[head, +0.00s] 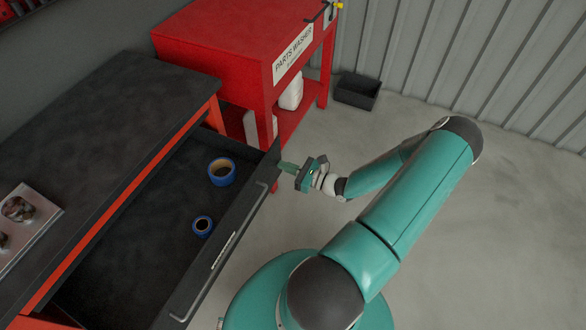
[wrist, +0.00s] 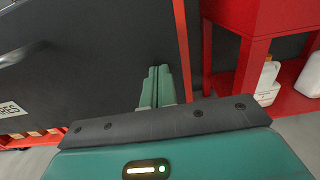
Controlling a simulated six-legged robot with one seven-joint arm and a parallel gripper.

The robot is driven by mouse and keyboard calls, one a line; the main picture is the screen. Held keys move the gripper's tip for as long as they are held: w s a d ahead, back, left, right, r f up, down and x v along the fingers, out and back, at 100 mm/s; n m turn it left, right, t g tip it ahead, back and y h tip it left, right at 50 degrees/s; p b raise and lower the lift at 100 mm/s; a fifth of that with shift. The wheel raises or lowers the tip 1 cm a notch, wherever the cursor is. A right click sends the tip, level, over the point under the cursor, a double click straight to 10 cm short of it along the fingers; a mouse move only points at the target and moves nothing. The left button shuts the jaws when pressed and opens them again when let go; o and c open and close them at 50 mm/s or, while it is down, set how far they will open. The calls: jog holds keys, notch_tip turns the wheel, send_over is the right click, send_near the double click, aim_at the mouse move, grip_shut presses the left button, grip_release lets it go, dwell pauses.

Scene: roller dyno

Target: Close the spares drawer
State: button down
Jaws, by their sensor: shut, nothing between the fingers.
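The spares drawer (head: 165,215) is pulled out of the dark-topped bench at the left in the head view. Two rolls of blue tape, a larger one (head: 222,171) and a smaller one (head: 203,226), lie inside it. Its dark front panel (head: 210,262) has a long bar handle (head: 228,243). In the wrist view the front (wrist: 95,85) fills the left side, with part of a label reading "RES" (wrist: 9,114). My gripper (head: 285,167) is shut and empty at the far end of the front. Its fingertips (wrist: 157,72) are at or very near the panel; contact is unclear.
A red parts washer (head: 225,45) stands just beyond the drawer, with white jugs (head: 291,93) on its lower shelf. A black bin (head: 357,91) sits on the floor by the corrugated wall. A metal tray (head: 40,215) lies on the bench top.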

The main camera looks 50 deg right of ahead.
dwell(0.3)
jog(key=x, duration=2.7)
jog(key=shift+f, duration=0.1)
jog(key=shift+w+a, duration=0.1)
jog(key=shift+w, duration=0.15)
jog(key=shift+w, duration=0.15)
